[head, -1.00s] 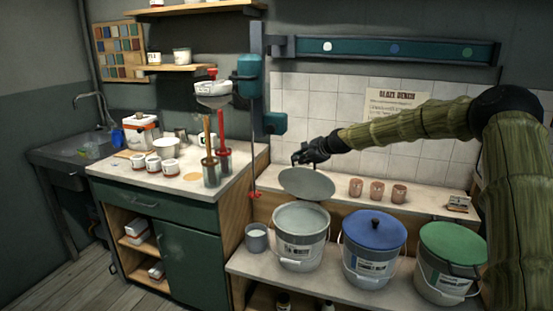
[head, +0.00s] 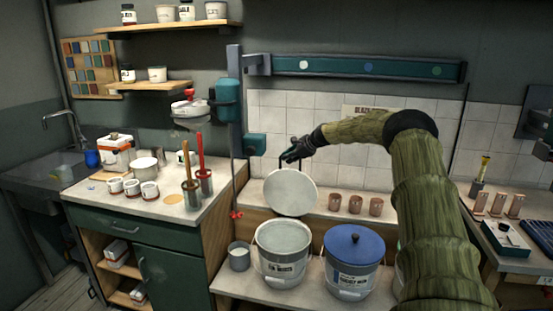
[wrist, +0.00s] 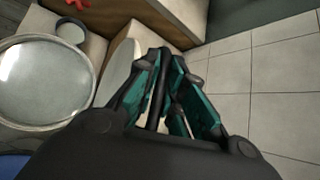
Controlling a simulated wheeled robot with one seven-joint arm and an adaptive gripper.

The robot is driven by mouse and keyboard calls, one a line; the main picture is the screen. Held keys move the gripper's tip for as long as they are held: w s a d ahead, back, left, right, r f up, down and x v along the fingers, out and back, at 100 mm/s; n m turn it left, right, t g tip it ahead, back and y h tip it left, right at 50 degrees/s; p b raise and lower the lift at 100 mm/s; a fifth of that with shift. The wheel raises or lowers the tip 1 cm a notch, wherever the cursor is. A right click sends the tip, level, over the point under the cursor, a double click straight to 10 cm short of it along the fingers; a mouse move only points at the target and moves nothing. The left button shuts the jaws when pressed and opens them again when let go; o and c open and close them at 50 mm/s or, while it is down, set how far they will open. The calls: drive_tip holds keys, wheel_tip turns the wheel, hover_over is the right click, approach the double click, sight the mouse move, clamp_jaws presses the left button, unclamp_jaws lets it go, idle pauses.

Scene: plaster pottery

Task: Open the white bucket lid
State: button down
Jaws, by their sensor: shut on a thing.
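The white bucket (head: 283,252) stands without its lid on the low shelf, its pale contents showing. Its open top also fills the left of the wrist view (wrist: 45,82). The round white lid (head: 291,194) is held above and behind the bucket, tilted steeply with its flat face toward the head camera. My gripper (head: 292,154) is shut on the lid near its upper side, probably by its handle. In the wrist view the lid (wrist: 118,72) shows nearly edge-on, left of my gripper's fingers (wrist: 163,85). The exact grasp is partly hidden.
A blue-lidded bucket (head: 355,262) stands right of the white one, and a small grey pail (head: 239,256) left. Several brown cups (head: 355,204) stand on the ledge behind. A green-lidded bucket is mostly hidden behind my arm. The tiled wall (head: 330,170) is close behind my gripper.

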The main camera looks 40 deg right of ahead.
drive_tip(key=shift+w+d+f, duration=0.15)
drive_tip(key=shift+d, duration=0.25)
drive_tip(key=c, duration=1.5)
unclamp_jaws()
drive_tip(key=shift+w, duration=0.15)
drive_tip(key=shift+v, duration=5.95)
